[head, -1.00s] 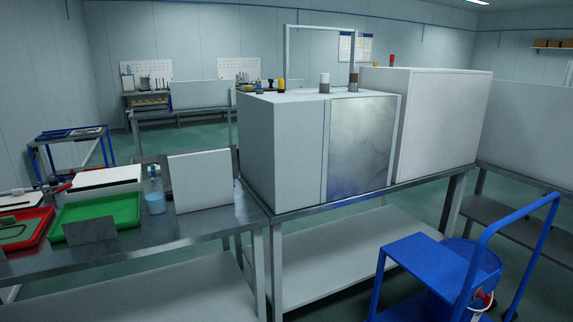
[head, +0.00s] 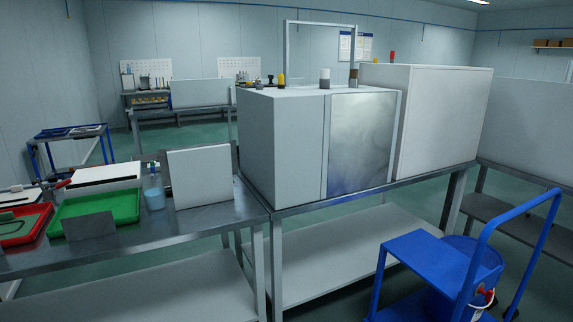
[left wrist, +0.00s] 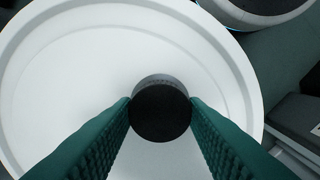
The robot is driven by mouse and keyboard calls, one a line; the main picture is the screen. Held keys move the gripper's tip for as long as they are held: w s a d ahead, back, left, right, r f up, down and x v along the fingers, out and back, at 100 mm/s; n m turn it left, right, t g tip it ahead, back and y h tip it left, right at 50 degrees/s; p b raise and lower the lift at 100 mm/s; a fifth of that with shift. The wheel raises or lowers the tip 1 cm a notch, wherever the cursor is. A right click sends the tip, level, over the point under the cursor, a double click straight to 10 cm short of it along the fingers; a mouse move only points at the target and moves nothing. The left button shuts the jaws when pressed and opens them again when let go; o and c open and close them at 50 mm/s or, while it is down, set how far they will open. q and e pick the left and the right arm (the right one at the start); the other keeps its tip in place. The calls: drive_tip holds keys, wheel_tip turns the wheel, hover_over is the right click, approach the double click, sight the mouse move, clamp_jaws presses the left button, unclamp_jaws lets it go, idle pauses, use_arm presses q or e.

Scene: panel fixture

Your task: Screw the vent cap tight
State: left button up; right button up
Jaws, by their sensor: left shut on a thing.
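In the left wrist view a round black cap (left wrist: 159,113), which looks like the vent cap, sits over a grey round piece near the middle of a large white round lid (left wrist: 60,95). The two teal ribbed fingers of my left gripper (left wrist: 160,112) are on either side of the black cap and shut on it. The cap's threads and how tightly it sits cannot be seen. Neither gripper shows in the head view, and I cannot pick out the white lid there.
In the head view a grey cabinet (head: 282,150) stands on a metal table, with small yellow and white-grey items on top. A green tray (head: 120,205) and a white panel (head: 200,177) are on the left bench. A blue cart (head: 425,262) stands at the front right.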

use_arm(q)
drive_tip(key=m, duration=0.3)
drive_tip(key=shift+b, duration=0.35)
drive_tip(key=shift+a+f+m, duration=0.1)
drive_tip(key=shift+m, duration=0.3)
drive_tip(key=shift+f+m+b, duration=0.1)
drive_tip(key=shift+m+b, duration=0.2)
drive_tip(key=shift+m, duration=0.3)
drive_tip(key=shift+a+m, duration=0.15)
drive_tip(key=shift+m, duration=0.75)
